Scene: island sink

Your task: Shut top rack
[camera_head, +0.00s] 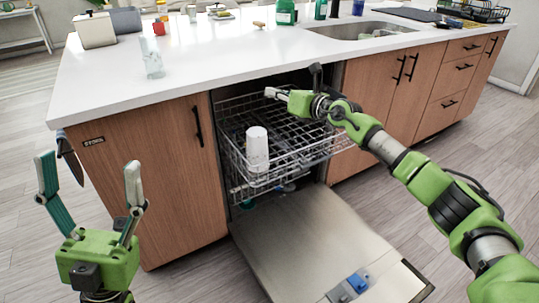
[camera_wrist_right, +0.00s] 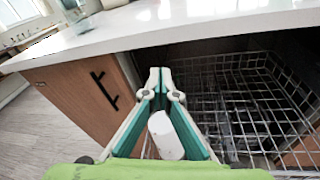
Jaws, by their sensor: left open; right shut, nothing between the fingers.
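The top rack (camera_head: 283,148) is a wire basket pulled part way out of the dishwasher under the island counter. A white cup (camera_head: 257,149) stands in its front left part. The rack also shows in the right wrist view (camera_wrist_right: 240,105), with the white cup (camera_wrist_right: 165,135) seen beyond my fingers. My right gripper (camera_head: 270,93) is shut and empty above the rack near the opening; it also shows in the right wrist view (camera_wrist_right: 160,75). I cannot tell whether it touches the rack. My left gripper (camera_head: 90,180) is open and empty at the lower left, away from the rack.
The dishwasher door (camera_head: 315,250) lies open below the rack, with a small blue and grey item (camera_head: 347,289) on it. The white countertop (camera_head: 220,60) overhangs the opening. Wooden cabinets (camera_head: 150,180) stand on both sides. Floor at the left is free.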

